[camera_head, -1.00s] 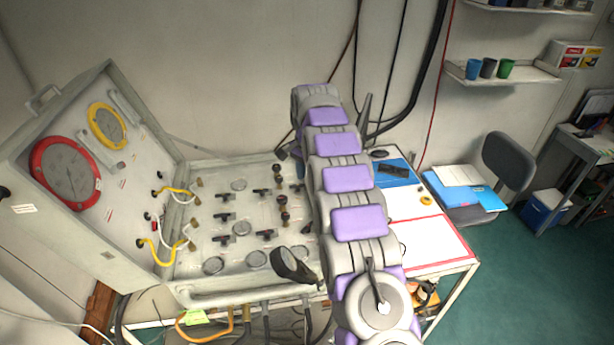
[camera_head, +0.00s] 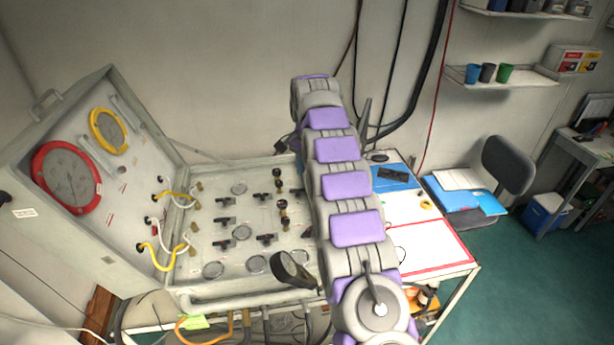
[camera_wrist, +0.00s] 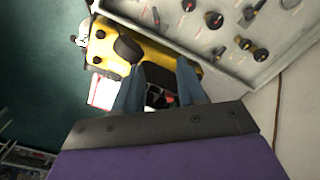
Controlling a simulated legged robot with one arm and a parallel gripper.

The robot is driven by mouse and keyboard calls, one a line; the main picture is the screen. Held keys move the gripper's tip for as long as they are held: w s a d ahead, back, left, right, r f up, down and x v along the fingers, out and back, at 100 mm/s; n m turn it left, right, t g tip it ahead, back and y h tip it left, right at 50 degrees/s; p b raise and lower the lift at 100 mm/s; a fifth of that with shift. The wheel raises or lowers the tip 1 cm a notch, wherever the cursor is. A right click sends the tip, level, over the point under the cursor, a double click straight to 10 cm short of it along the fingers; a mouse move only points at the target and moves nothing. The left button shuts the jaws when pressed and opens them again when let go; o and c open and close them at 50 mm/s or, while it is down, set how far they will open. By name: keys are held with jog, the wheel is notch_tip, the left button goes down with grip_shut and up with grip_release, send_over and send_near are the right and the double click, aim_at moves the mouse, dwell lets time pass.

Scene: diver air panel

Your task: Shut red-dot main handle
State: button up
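The air panel (camera_head: 207,255) lies in an open grey case, with several small dark handles on its face. A handle (camera_head: 267,239) sits near its middle. In the wrist view the panel (camera_wrist: 215,40) is at the upper right, with dark handles and some red marks.
The case lid (camera_head: 135,180) with red and yellow gauges stands open at the left. A yellow object (camera_wrist: 120,45) shows beyond my fingers in the wrist view. Papers and a red-bordered sheet (camera_head: 432,246) lie right of the panel. A chair (camera_head: 507,165) stands further right.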

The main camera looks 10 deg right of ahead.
jog(key=r, duration=0.2)
notch_tip(320, 180, up, 11)
jog(key=p, duration=1.2)
send_over(309, 229)
jog(key=shift+w+a+r, duration=0.15)
jog(key=shift+a+r, duration=0.05)
jog(key=shift+a, duration=0.1)
jog(key=shift+b, duration=0.3)
jog(key=shift+f, duration=0.15)
jog(key=shift+c, duration=0.9)
jog(key=f+b, duration=1.7)
jog(key=f, duration=0.3)
jog(key=shift+d+f, duration=0.15)
jog(key=shift+d, duration=0.05)
jog(key=shift+c, duration=0.5)
notch_tip(309, 229, down, 17)
jog(key=shift+f, duration=0.1)
jog(key=shift+c, duration=0.2)
grip_shut()
